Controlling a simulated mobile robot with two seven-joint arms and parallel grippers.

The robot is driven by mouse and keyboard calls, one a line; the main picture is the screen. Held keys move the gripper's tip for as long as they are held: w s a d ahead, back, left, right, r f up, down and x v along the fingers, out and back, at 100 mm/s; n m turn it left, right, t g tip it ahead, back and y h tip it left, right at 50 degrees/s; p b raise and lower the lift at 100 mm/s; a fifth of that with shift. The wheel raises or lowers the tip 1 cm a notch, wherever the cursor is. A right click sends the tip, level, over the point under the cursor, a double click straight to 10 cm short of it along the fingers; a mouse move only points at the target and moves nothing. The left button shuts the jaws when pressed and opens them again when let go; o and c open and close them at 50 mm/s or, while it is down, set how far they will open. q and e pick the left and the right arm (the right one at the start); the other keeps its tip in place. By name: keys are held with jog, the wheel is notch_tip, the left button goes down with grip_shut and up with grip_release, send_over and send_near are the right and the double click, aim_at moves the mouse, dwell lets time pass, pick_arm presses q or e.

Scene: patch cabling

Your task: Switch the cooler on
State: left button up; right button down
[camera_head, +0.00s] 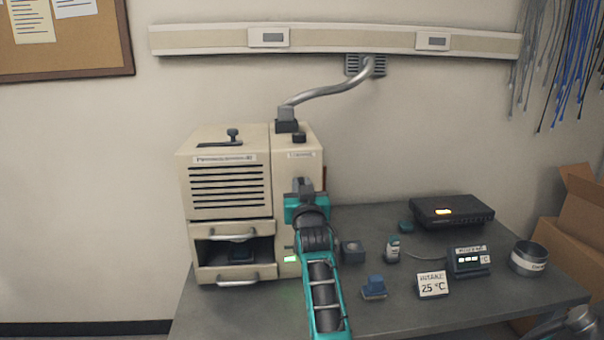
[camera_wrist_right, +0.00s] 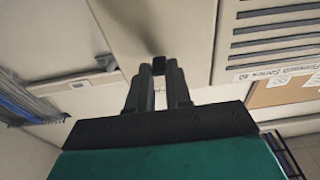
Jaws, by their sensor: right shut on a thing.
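A beige louvred unit (camera_head: 230,187), which looks like the cooler, stands at the left of the grey table. In the right wrist view my right gripper (camera_wrist_right: 160,72) is shut on a small black control (camera_wrist_right: 159,65) on the beige panel. The control's setting cannot be read. A green light (camera_head: 290,259) glows low on the narrow section.
A metal duct (camera_head: 335,88) runs from the unit's top to a wall vent. A shelf with a handle (camera_head: 238,282) projects low at the front. Right of my arm are a 25 °C card (camera_head: 432,285), small blocks, a black box (camera_head: 451,211) and a tape roll (camera_head: 528,259).

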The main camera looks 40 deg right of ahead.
jog(key=shift+r+p, duration=0.6)
jog(key=shift+r, duration=0.1)
jog(key=shift+g+y, duration=0.5)
jog(key=shift+g, duration=0.4)
jog(key=c, duration=1)
grip_release()
jog(key=shift+f, duration=0.15)
jog(key=shift+c, duration=0.2)
